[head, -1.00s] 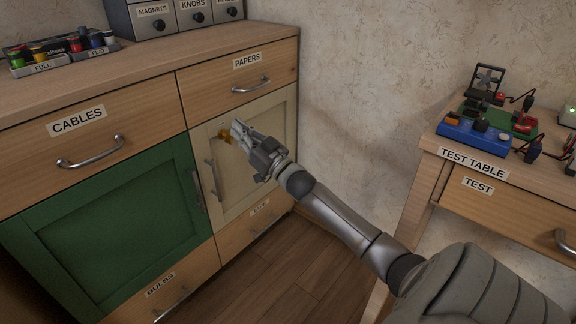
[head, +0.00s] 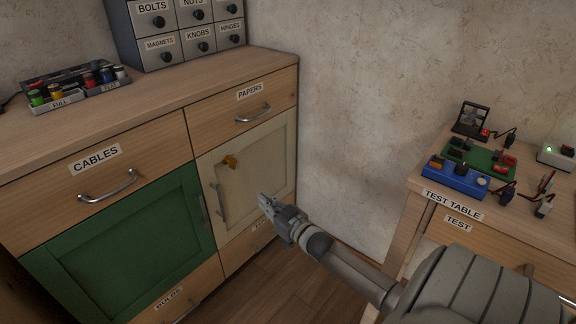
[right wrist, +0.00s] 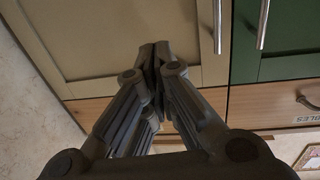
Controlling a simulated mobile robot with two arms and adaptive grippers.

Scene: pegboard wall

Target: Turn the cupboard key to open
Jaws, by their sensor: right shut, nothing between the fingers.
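The brass-yellow key (head: 230,161) sits in the upper left part of the cream cupboard door (head: 258,170), above the door's handle (head: 220,200). The cream door looks closed. My right gripper (head: 264,199) is shut and empty, in front of the door, below and to the right of the key and apart from it. In the right wrist view its fingers (right wrist: 160,52) are together before the cream door (right wrist: 110,35). The key does not show in that view. My left gripper is out of view.
A green door (head: 125,235) adjoins the cream door on the left. The PAPERS drawer (head: 240,112) is above it. The test table (head: 425,192) with electrical parts stands at the right. Open floor lies between the cabinet and that table.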

